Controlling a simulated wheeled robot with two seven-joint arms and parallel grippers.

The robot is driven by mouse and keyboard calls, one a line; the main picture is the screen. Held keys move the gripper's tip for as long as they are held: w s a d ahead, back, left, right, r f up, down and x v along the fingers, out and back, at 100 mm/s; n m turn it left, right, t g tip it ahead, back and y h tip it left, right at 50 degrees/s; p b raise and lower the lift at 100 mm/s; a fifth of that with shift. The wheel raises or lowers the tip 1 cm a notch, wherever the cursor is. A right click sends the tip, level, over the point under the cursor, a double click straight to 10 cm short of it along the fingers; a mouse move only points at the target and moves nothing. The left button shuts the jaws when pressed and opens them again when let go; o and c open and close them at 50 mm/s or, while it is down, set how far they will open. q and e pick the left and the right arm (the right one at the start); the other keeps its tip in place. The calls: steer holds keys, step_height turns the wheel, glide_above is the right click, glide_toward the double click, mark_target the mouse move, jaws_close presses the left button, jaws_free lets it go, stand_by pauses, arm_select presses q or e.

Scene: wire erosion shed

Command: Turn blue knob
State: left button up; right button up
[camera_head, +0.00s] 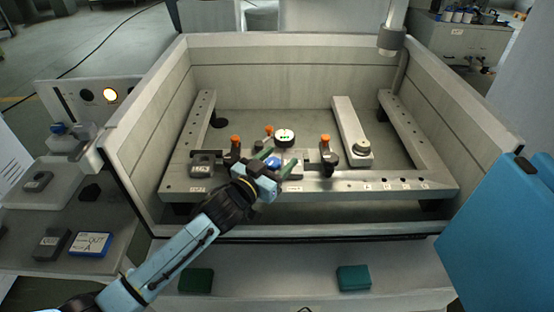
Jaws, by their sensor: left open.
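The blue knob (274,162) shows as a small blue spot on the fixture at the middle of the tank, just beyond my left gripper. My left gripper (277,162) reaches in from the lower left over the tank's front wall. Its two green-tipped fingers are apart, one on each side of the knob in the picture. I cannot tell whether they touch it. The gripper body hides part of the fixture. My right gripper is not in view.
A round dial gauge (284,138) stands just behind the knob. Orange-topped clamps (325,147) stand on either side. The pale tank wall (300,217) surrounds the fixture. A blue panel (500,235) is at the right. A nozzle (391,40) hangs at the back right.

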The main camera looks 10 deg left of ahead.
arm_select(q)
steer(key=shift+c, duration=0.5)
steer(key=c, duration=0.9)
steer(key=shift+n+t+y+b, duration=0.65)
steer(key=shift+n+y, duration=0.55)
steer(key=shift+y, duration=0.5)
steer(key=shift+w+a+r+n+t+y+b, duration=0.15)
steer(key=shift+n+y+b, duration=0.3)
steer(key=shift+y, duration=0.35)
steer(key=shift+s+a+f+n+t+y+b, duration=0.1)
steer(key=shift+n+y+b, duration=0.2)
steer(key=shift+n+y, duration=0.4)
steer(key=shift+w+r, duration=0.1)
steer(key=o, duration=1)
steer(key=s+a, duration=0.1)
steer(key=s, duration=1.2)
steer(key=shift+s, duration=0.25)
